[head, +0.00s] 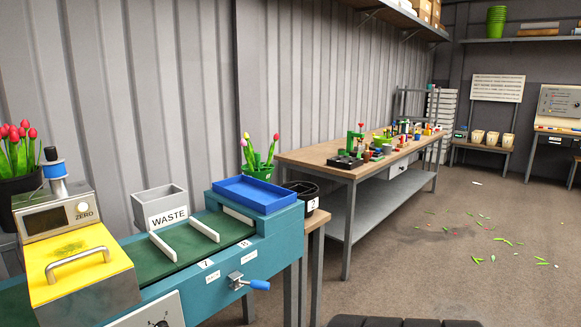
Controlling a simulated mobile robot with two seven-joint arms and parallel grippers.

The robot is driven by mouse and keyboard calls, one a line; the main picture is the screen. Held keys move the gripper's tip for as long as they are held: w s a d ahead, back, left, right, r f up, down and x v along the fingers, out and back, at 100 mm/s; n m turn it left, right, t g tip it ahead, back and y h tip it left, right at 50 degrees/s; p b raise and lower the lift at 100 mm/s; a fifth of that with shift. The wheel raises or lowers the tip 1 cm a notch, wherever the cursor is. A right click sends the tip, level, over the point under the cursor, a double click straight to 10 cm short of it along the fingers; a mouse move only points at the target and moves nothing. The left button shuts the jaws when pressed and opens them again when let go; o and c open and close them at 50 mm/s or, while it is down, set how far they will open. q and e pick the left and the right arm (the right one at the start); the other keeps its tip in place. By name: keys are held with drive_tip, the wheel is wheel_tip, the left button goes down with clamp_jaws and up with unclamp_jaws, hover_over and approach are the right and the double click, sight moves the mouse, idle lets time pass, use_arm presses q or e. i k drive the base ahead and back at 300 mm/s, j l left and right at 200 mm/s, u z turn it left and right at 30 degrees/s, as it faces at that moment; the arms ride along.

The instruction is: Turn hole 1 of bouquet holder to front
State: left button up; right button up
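No bouquet holder with a readable hole 1 can be made out. A green stand with a red top (355,145) is on the far wooden workbench, too small to tell what it is. A green pot with a few tulips (258,172) shows behind the blue tray; its lower part is hidden. Neither of my grippers is in view.
A teal conveyor (225,267) with a blue tray (255,194), a grey WASTE bin (160,203) and a yellow-lidded machine (80,265) fills the left. A black bucket (303,190) stands beside it. The workbench (310,159) holds small objects. Open floor (440,265) with green scraps lies right.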

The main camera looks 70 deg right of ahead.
sight(260, 173)
drive_tip(key=z, duration=2.05)
drive_tip(key=i+l, duration=0.55)
drive_tip(key=l, duration=0.3)
drive_tip(key=i+l, duration=0.3)
drive_tip(key=l+u, duration=0.05)
drive_tip(key=l, duration=0.05)
